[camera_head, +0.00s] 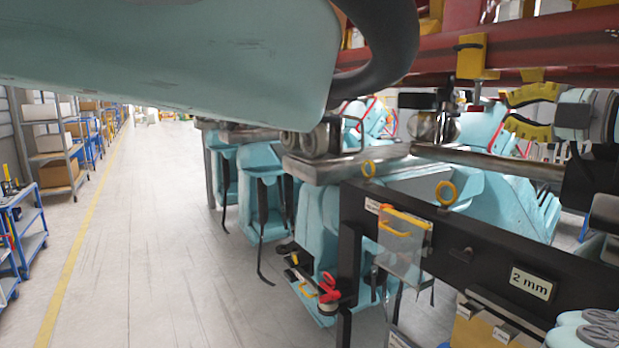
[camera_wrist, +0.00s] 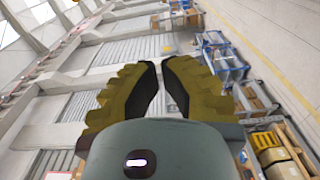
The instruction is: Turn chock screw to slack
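My gripper (camera_head: 508,111) is at the upper right of the head view, pointing left, above the teal seats. Its yellow toothed fingers with dark pads also show in the wrist view (camera_wrist: 160,65). The tips are close together with a narrow gap and nothing between them. I cannot pick out the chock screw for certain. My gripper is apart from both. The wrist view shows only the hall beyond the fingers.
Teal seats (camera_head: 262,190) hang in a row below a red rail (camera_head: 530,50). Shelves (camera_head: 50,150) and a blue cart (camera_head: 27,215) stand left. The aisle floor (camera_head: 150,230) is clear.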

